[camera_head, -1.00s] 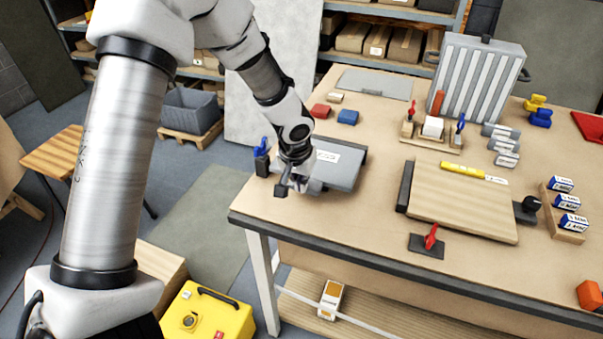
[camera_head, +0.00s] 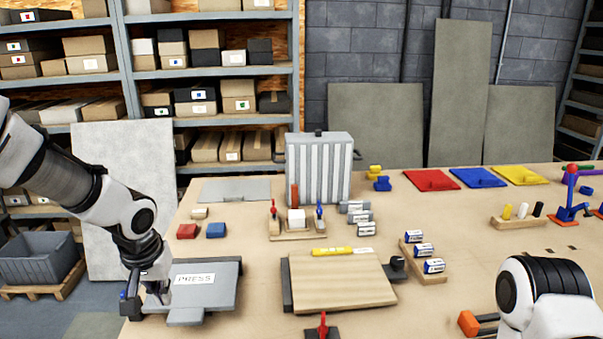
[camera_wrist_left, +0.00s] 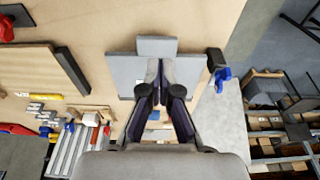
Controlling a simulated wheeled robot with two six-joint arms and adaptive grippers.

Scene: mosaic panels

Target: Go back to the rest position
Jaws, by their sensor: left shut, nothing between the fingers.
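My left gripper (camera_head: 157,294) is at the near left of the table in the head view, pointing down at the left side of the grey press (camera_head: 226,290) with its white PRESS label. In the left wrist view my left gripper (camera_wrist_left: 160,85) has its two dark fingers together with nothing between them. The grey press plate (camera_wrist_left: 124,72) lies beyond and beneath the fingers. Whether the gripper touches the press cannot be told. My right gripper is not in view; only a white arm part shows at the lower right of the head view.
A blue-handled clamp (camera_head: 128,300) is close beside the left gripper. A wooden board (camera_head: 340,280) lies right of the press. A ribbed grey case (camera_head: 319,170) stands at the back.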

